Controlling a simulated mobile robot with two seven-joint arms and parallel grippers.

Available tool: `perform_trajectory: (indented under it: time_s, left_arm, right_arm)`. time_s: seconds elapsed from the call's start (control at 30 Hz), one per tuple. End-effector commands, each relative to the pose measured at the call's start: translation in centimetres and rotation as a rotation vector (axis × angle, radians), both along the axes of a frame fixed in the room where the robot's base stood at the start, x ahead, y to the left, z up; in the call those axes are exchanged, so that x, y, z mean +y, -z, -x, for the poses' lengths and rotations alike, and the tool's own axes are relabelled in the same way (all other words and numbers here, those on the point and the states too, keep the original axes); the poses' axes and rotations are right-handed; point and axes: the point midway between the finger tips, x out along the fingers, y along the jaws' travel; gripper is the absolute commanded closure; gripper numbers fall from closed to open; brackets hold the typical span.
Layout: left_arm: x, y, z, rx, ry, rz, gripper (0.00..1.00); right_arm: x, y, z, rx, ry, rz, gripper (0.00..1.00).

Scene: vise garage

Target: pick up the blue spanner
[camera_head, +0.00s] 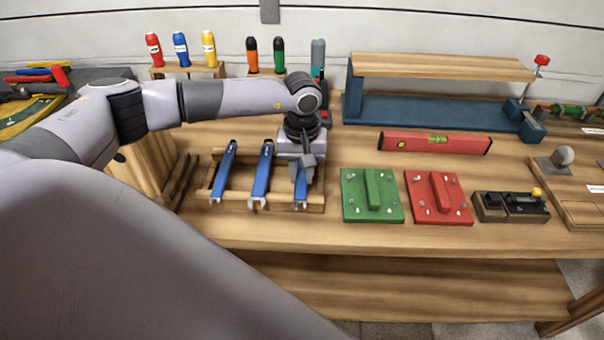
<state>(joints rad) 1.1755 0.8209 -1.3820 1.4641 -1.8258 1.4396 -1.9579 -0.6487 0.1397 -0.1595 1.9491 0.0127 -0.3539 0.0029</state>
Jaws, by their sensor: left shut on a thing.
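Three blue spanners lie side by side on a wooden rack (232,203) at the left of the bench. The left spanner (223,172) and the middle spanner (262,174) are in full view. The right spanner (301,195) is partly hidden under my left gripper (302,178). My left gripper points down over the right spanner and is shut on it. The spanner still lies at the level of the rack, and I cannot tell whether it is clear of it. My right gripper is not in view.
Screwdrivers (181,49) stand at the back. Bare bench (400,240) runs along the front.

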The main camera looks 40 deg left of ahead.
Motion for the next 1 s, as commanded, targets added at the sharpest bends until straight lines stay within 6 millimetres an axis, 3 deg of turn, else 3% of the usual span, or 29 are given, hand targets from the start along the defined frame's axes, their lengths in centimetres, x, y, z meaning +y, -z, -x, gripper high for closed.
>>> perform_trajectory:
  time_s: [0.27, 0.47, 0.8, 1.0]
  left_arm:
    - [0.0, -0.7, -0.1, -0.001, 0.000, 0.000, 1.00]
    - [0.0, -3.4, -0.1, -0.005, 0.000, 0.001, 1.00]
    - [0.0, -12.9, -0.1, -0.008, 0.001, 0.002, 1.00]
    - [-0.1, -17.4, 0.0, -0.004, 0.001, 0.001, 1.00]
  right_arm:
    - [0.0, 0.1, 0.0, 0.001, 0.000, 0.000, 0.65]
    - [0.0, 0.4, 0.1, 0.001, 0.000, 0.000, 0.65]
    - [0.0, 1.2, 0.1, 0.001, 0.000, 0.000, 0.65]
    - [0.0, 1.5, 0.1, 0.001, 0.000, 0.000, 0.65]
